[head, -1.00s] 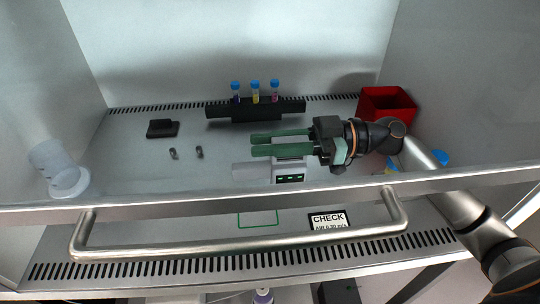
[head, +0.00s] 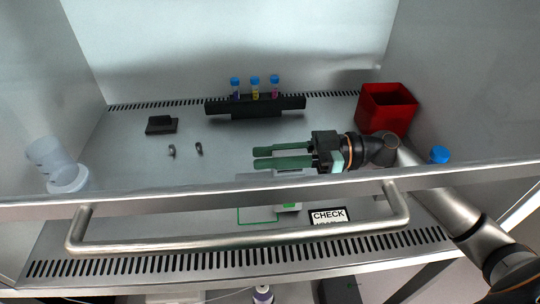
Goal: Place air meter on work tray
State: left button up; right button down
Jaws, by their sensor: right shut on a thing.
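The air meter (head: 290,196) is a pale boxy device with a green-lit display. It hangs under the green fingers of my right gripper (head: 254,158), which is shut on it. The sash's metal edge crosses in front of the meter and hides its middle. Part shows above the edge and part below. The work tray (head: 180,235) is the metal surface at the front, with a green square outline (head: 240,217) beside and partly behind the meter. I cannot tell whether the meter touches the tray. My left gripper is not in view.
A horizontal handle bar (head: 250,238) and the sash edge (head: 150,204) cross the front. A CHECK label (head: 328,216) lies right of the outline. A black tube rack (head: 255,107), red bin (head: 387,108), black block (head: 161,125) and two small metal parts (head: 171,151) stand behind.

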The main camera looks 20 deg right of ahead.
jog(key=shift+f, duration=0.15)
jog(key=c, duration=0.8)
grip_release()
jog(key=shift+o, duration=0.2)
jog(key=shift+r+p, duration=0.9)
jog(key=shift+p, duration=0.2)
jog(key=b+v, duration=0.1)
jog(key=v, duration=0.1)
jog(key=b+v, duration=0.1)
jog(key=v, duration=0.3)
jog(key=shift+f+b, duration=0.35)
jog(key=shift+b, duration=0.05)
jog(key=shift+v, duration=0.8)
jog(key=shift+r, duration=0.15)
